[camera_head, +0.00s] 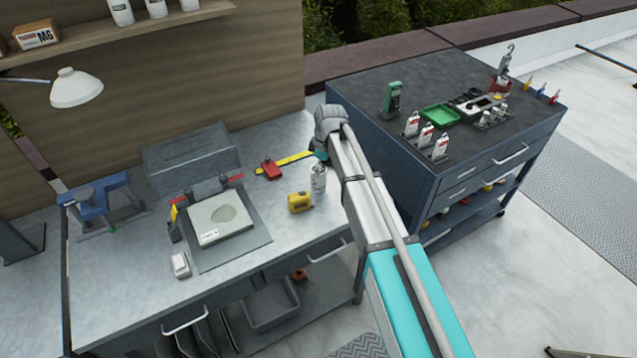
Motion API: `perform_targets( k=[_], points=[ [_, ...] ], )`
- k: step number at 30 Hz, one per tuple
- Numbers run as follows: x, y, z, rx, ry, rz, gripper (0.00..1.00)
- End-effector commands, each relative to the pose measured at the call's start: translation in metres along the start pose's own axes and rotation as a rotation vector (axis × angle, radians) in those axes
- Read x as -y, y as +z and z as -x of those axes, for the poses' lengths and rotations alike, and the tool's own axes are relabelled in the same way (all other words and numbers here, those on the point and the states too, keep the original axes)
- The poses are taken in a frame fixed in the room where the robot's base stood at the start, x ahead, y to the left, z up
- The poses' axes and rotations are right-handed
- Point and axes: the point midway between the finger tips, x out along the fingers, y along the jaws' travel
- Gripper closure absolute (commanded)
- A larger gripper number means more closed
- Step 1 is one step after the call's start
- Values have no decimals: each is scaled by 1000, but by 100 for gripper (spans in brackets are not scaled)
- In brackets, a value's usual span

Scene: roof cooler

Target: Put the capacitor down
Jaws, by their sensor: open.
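A silver cylinder that looks like the capacitor (318,180) is upright at the right part of the metal workbench (330,212), just left of my arm. My gripper (321,158) is directly above it, at its top end. The fingers are small and partly hidden by the wrist and arm, and I cannot tell whether they touch the cylinder. The jaws are open. The cylinder's base appears to be on the bench top.
A yellow tape measure (300,202) lies left of the cylinder. A red tool (271,169) and yellow strip (298,157) lie behind. A dark mat (235,254) carries a pale panel (220,219). A dark cabinet (400,178) stands right.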

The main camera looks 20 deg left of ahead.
Motion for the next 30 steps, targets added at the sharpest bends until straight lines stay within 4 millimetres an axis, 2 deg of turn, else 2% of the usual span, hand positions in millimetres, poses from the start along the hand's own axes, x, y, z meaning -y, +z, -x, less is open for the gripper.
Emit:
perform_targets(
  k=[1,9,30],
  points=[
    [0,1,-8,0,0,0,0],
    [0,0,-24,0,0,0,0],
    [0,0,-25,0,0,0,0]
  ],
)
